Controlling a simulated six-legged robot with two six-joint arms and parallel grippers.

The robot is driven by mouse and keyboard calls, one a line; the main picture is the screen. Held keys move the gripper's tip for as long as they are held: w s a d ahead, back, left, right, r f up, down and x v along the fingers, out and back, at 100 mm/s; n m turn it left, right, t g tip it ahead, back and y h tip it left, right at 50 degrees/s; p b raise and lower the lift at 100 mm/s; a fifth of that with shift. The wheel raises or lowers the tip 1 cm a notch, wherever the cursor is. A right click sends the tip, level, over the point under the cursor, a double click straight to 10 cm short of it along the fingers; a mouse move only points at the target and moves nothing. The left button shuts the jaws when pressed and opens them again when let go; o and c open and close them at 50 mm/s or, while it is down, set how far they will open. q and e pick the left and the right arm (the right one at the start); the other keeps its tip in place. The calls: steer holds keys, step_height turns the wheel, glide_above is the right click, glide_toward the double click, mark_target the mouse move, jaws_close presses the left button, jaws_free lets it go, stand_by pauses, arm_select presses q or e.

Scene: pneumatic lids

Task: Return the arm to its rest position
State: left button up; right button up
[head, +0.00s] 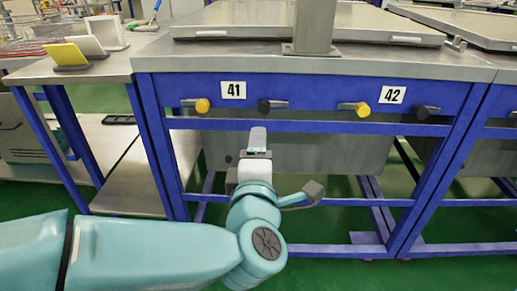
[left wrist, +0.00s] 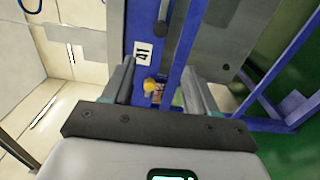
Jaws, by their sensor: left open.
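My left arm (head: 160,252) reaches in from the left in the head view, in front of the blue workbench. Its gripper (head: 257,142) points at the bench, below the blue front panel and the label 41 (head: 233,90). In the left wrist view the two fingers of my left gripper (left wrist: 158,85) are spread apart with nothing held. A yellow knob (left wrist: 151,85) shows between them, beyond the fingers; I see no contact. My right gripper is not in view.
The blue panel (head: 313,95) carries yellow knobs (head: 202,105) (head: 362,109) and black knobs (head: 264,106) (head: 423,112). A metal lid (head: 390,24) lies on top. A side table (head: 90,68) with a yellow sign (head: 66,55) stands left. Green floor is free below right.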

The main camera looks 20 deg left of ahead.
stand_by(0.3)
arm_select(q)
steer(key=w+a+f+m+g, duration=0.1)
steer(key=a+f+m+g, duration=0.3)
steer(key=f, duration=1.1)
steer(key=w+a+f+g, duration=0.2)
steer(key=a+f, duration=0.4)
steer(key=f, duration=0.8)
steer(key=s+d+f+m+g+h, duration=0.3)
steer(key=s+d+f+m+g, duration=0.15)
steer(key=s+f, duration=0.5)
steer(key=s+d+f+m+g+h, duration=0.4)
steer(key=s+f, duration=0.3)
steer(key=f, duration=0.5)
steer(key=s+d+m+g+h, duration=0.2)
steer(key=s+d+m, duration=0.1)
steer(key=s+m, duration=0.25)
step_height(320, 180, up, 33)
steer(key=s+d+m+p, duration=0.1)
steer(key=p, duration=3.2)
steer(key=shift+s+f, duration=0.15)
steer(key=shift+s, duration=0.1)
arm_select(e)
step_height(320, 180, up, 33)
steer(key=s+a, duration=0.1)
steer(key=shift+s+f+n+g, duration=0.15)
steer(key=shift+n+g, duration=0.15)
